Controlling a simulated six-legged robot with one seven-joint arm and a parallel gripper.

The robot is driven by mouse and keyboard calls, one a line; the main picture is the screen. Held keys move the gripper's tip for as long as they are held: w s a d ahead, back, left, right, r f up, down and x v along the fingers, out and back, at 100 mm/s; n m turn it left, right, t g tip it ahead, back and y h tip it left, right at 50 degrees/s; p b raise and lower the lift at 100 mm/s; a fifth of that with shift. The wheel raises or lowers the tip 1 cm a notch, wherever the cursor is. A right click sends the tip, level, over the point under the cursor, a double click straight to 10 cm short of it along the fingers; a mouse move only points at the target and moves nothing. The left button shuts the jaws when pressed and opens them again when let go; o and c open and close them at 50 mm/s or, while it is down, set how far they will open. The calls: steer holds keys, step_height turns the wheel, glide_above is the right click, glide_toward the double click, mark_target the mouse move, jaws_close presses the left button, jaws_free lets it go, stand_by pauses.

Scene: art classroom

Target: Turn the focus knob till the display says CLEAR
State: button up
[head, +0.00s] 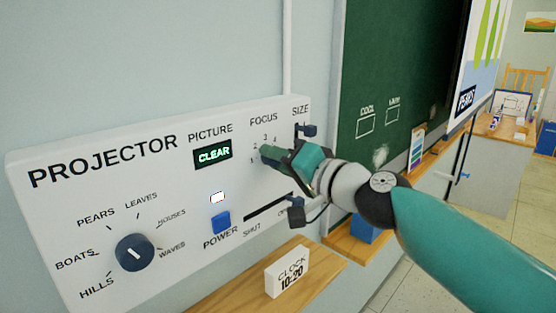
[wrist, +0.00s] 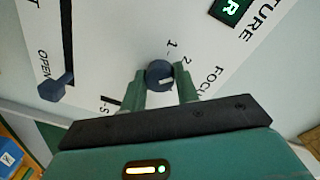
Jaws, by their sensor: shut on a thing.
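The white projector panel (head: 100,200) is on the wall, and its picture display (head: 213,153) reads CLEAR in green letters. My gripper (head: 266,153) is at the FOCUS dial, right of the display, and covers the knob in the head view. In the wrist view, the small dark blue focus knob (wrist: 159,73) sits between the two green fingers of my gripper (wrist: 162,82), which are shut on it. A short white mark shows on the knob's face. The numbers 1 and 2 show beside it; other numbers are partly hidden. Part of the display (wrist: 230,10) also shows in the wrist view.
An OPEN/SHUT slider handle (wrist: 55,88) is near my gripper. A clock card (head: 288,271) stands on the wooden ledge below.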

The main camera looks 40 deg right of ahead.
steer(key=shift+d, duration=0.1)
steer(key=o, duration=1)
steer(key=shift+s, duration=0.25)
steer(key=shift+c, duration=0.2)
steer(key=s, duration=1.3)
steer(key=shift+s+r, duration=0.2)
steer(key=shift+s, duration=0.1)
